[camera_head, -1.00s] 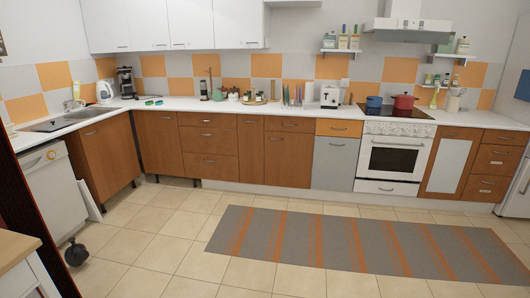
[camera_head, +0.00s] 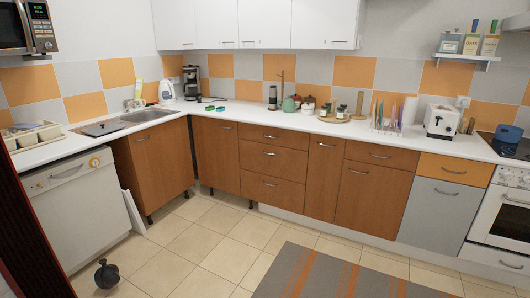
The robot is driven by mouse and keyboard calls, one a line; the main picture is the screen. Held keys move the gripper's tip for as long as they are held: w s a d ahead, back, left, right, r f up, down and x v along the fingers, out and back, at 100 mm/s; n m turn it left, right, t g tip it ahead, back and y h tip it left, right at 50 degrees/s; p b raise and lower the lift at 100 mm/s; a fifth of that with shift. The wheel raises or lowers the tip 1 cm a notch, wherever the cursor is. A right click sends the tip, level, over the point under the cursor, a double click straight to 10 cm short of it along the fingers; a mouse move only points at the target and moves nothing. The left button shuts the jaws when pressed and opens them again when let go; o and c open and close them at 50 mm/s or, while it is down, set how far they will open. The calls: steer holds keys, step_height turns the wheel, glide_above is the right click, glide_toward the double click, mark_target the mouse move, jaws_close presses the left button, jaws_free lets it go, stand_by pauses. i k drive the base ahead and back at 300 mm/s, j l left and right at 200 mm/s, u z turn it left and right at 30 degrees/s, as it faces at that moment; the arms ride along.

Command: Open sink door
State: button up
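The sink (camera_head: 140,117) is set in the white counter at the left, near the corner. Below it is a brown wooden cabinet door (camera_head: 160,166) with a small handle (camera_head: 142,139) near its top edge. The door looks shut. My gripper is not in view, so its state and distance from the door do not show.
A white dishwasher (camera_head: 78,212) stands left of the sink cabinet, with a white panel (camera_head: 132,212) leaning between them. A dark round object (camera_head: 108,273) lies on the floor before the dishwasher. The tiled floor (camera_head: 195,250) is otherwise clear up to the striped rug (camera_head: 330,275).

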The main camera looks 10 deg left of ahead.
mark_target(161, 154)
steer(key=i+j+u, duration=0.15)
steer(key=i+u, duration=0.2)
steer(key=i, duration=0.75)
steer(key=i+l+u, duration=0.1)
steer(key=i+u, duration=0.25)
steer(key=i, duration=0.7)
steer(key=i+u, duration=0.15)
steer(key=i, duration=0.45)
steer(key=i+u, duration=0.15)
steer(key=i, duration=0.45)
steer(key=i+l+u, duration=0.15)
steer(key=i, duration=0.45)
steer(key=i+l+u, duration=0.15)
steer(key=i, duration=0.5)
steer(key=i+j, duration=0.15)
steer(key=i, duration=0.65)
